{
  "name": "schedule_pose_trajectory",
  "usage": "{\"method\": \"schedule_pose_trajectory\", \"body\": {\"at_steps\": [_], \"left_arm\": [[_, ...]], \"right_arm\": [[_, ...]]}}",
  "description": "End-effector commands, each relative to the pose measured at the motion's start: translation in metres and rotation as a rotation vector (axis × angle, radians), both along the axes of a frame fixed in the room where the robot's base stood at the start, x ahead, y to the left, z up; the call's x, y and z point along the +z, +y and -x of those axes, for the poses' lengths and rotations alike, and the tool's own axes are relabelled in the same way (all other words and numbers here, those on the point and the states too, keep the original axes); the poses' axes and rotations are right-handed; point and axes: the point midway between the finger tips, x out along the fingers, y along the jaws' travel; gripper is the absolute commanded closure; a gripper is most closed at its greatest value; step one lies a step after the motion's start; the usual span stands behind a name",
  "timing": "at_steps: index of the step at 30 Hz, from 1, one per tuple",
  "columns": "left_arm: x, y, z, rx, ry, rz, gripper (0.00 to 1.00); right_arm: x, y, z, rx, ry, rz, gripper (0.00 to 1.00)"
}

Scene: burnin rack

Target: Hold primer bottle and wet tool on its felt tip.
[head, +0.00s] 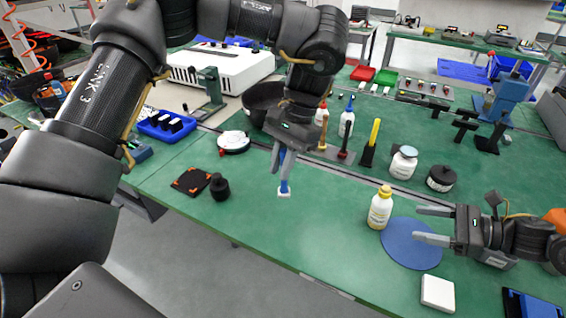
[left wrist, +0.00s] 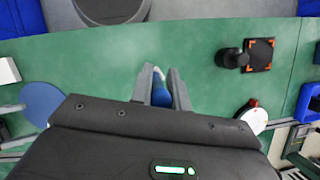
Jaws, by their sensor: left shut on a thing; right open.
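The primer bottle (head: 380,209), pale with a yellow cap and a yellow label, stands upright at the left edge of a round blue mat (head: 412,255). My right gripper (head: 416,224) is open and empty, its fingers pointing left over the mat, tips a short gap from the bottle. My left gripper (head: 282,162) is shut on a blue tool (head: 284,186) that points down, with a white tip (head: 284,195) at its lower end. The tool (left wrist: 160,95) also shows between the fingers in the left wrist view, where the bottle is not seen. The tool's upper part is hidden.
A white block (head: 437,294) lies in front of the mat. A black knob-like object (head: 219,187) and a dark orange-cornered pad (head: 191,181) lie left of the left gripper. Several bottles and upright tools stand behind. The green bench between tool and bottle is clear.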

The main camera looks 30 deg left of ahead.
Motion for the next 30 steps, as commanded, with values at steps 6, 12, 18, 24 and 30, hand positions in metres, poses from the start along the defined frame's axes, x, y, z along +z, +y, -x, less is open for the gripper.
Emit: {"method": "schedule_pose_trajectory", "body": {"at_steps": [6, 12, 18, 24, 30], "left_arm": [[-0.003, 0.000, -0.002, 0.001, 0.003, 0.000, 1.00], [0.001, 0.000, -0.002, 0.001, 0.002, 0.000, 1.00], [0.006, 0.000, -0.002, 0.001, 0.002, 0.000, 1.00], [-0.009, 0.000, -0.002, 0.001, 0.003, 0.000, 1.00], [-0.020, 0.000, -0.002, 0.001, 0.002, 0.000, 1.00]], "right_arm": [[-0.003, 0.002, -0.002, 0.001, 0.003, 0.000, 0.38], [-0.007, 0.016, -0.001, 0.002, 0.004, 0.000, 0.38], [-0.015, 0.045, -0.001, 0.003, 0.004, 0.000, 0.38], [-0.030, 0.072, -0.002, 0.002, 0.002, -0.001, 0.38], [-0.033, 0.089, -0.002, 0.002, 0.002, -0.001, 0.38]]}}
